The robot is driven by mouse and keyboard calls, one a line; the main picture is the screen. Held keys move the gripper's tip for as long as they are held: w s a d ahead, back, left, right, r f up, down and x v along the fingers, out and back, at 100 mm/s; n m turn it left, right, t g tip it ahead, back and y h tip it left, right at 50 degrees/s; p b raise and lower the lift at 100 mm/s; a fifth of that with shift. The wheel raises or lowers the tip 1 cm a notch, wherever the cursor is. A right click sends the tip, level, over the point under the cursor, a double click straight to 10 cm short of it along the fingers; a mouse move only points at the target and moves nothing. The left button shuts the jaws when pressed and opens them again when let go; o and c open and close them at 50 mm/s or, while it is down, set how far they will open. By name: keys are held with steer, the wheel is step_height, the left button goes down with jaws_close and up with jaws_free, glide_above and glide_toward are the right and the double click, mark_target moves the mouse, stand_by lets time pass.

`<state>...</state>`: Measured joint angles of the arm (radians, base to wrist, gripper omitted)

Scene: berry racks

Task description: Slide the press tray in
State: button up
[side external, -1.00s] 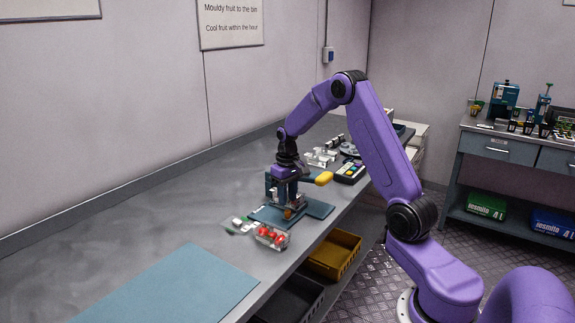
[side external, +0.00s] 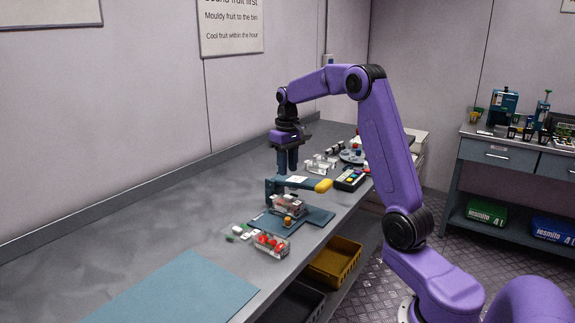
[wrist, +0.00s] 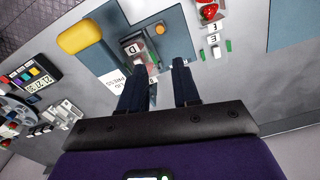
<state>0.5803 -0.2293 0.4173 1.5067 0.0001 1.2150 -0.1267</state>
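The lid press has a blue base plate (side external: 318,215) and a lever with a yellow handle (side external: 323,186), which also shows in the wrist view (wrist: 80,37). A clear box (side external: 289,203) sits under the lever, apparently on the press tray; a block marked D shows there in the wrist view. An orange knob (side external: 288,220) stands at the front of that spot and also shows in the wrist view (wrist: 160,29). The tray's own edges are hard to make out. My gripper (side external: 287,171) is raised above the press, its fingers (wrist: 160,75) apart and empty.
A clear box of red berries (side external: 270,244) stands left of the press, beside small labelled blocks (side external: 244,233). A keypad device (side external: 350,179) and clear boxes (side external: 321,164) are behind. A blue mat (side external: 175,288) lies front left. The bench between is clear.

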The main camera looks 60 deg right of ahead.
mark_target(293, 217)
steer(key=shift+a+f, duration=0.1)
jaws_close()
steer(key=w+a+f+n+g+h, duration=0.1)
steer(key=a+f+n+h, duration=0.15)
steer(key=a+n, duration=0.45)
steer(key=w+a+f+n+h, duration=0.15)
steer(key=a+f+n, duration=0.25)
steer(key=n, duration=0.7)
steer(key=x, duration=1)
steer(key=shift+s+d+r, duration=0.15)
steer(key=shift+d, duration=0.05)
steer(key=d, duration=0.3)
steer(key=shift+s+f, duration=0.2)
steer(key=shift+s, duration=0.1)
steer(key=shift+s+d, duration=0.15)
steer(key=shift+d, duration=0.4)
steer(key=shift+d, duration=2.6)
